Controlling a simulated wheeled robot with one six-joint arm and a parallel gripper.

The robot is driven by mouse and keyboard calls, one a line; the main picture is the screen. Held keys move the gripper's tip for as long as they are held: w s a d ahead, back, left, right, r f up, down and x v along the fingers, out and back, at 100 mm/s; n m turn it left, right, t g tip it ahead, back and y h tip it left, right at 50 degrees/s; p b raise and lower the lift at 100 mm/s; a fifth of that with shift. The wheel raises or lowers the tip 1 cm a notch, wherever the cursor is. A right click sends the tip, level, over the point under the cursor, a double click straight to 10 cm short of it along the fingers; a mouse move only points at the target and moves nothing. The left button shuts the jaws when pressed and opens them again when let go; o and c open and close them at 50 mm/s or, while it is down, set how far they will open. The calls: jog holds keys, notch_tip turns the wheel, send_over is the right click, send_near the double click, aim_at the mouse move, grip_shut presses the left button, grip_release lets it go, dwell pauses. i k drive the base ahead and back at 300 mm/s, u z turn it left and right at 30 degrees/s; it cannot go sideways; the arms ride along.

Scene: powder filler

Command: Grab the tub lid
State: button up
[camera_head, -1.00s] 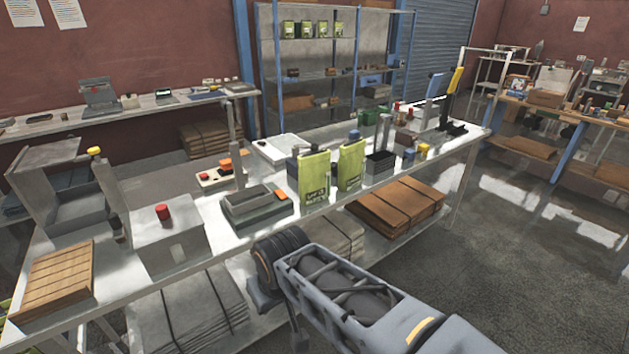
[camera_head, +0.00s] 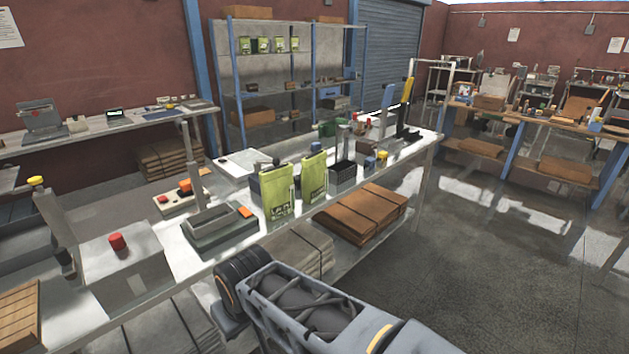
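I cannot pick out the tub lid with certainty in the head view. Two green pouches (camera_head: 278,190) stand upright on the long workbench (camera_head: 90,309), with a dark box partly hidden behind them. A small blue round top (camera_head: 318,148) shows just above the right pouch. Right of the pouches are a black open bin (camera_head: 343,177), a small blue container (camera_head: 370,162) and a yellow-topped one (camera_head: 383,157). My arm reaches in from the bottom of the picture, in front of the bench. My gripper does not show.
A grey tray device (camera_head: 208,233) with a post and a box with a red button (camera_head: 117,242) stand on the bench's left part. Brown flat cartons (camera_head: 362,214) lie on its lower shelf. The floor (camera_head: 440,265) right of the bench is clear.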

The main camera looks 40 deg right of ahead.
aim_at(104, 257)
jog(key=u, duration=0.1)
jog(key=i, duration=0.25)
jog(key=u, duration=0.85)
jog(key=i, duration=0.9)
jog(key=u, duration=0.85)
